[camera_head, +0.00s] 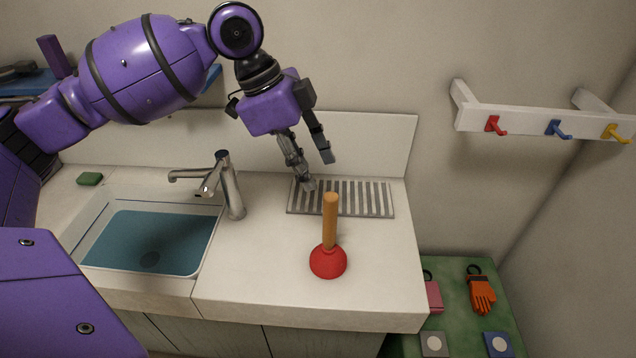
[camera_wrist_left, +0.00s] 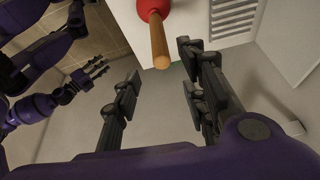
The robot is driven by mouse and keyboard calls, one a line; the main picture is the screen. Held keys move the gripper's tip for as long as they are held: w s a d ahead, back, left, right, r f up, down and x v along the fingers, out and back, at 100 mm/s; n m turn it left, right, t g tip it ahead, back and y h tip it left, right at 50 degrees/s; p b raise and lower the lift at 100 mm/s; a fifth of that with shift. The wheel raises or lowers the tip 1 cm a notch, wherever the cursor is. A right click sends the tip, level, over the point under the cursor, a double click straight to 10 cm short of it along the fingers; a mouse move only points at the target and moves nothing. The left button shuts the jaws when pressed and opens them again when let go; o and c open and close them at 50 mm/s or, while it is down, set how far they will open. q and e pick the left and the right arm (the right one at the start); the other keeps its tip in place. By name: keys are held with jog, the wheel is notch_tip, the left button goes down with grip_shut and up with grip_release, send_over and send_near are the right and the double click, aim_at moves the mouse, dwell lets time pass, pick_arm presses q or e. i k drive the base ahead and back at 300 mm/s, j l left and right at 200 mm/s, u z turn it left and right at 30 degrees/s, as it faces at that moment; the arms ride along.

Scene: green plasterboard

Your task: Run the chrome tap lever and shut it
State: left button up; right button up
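The chrome tap (camera_head: 233,192) stands upright behind the right side of the sink. A thin arm with a downturned end reaches left over the basin. A thicker piece, apparently the lever (camera_head: 211,181), slants forward and down from its top. No stream of water shows. My left gripper (camera_head: 318,172) is open and empty above the ribbed drainer, right of the tap and apart from it. Its spread fingers also show in the left wrist view (camera_wrist_left: 160,85). My right gripper (camera_wrist_left: 97,70) shows small in that view, its fingers apart and empty.
A red plunger (camera_head: 328,262) with a wooden handle stands upright on the counter, close in front of my left gripper. The ribbed drainer (camera_head: 360,198) lies behind it. The sink (camera_head: 150,240) is at left. A green sponge (camera_head: 89,179) lies at its back corner. A hook rail (camera_head: 540,122) hangs at right.

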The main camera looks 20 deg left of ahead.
aim_at(209, 185)
jog(key=u, duration=1.3)
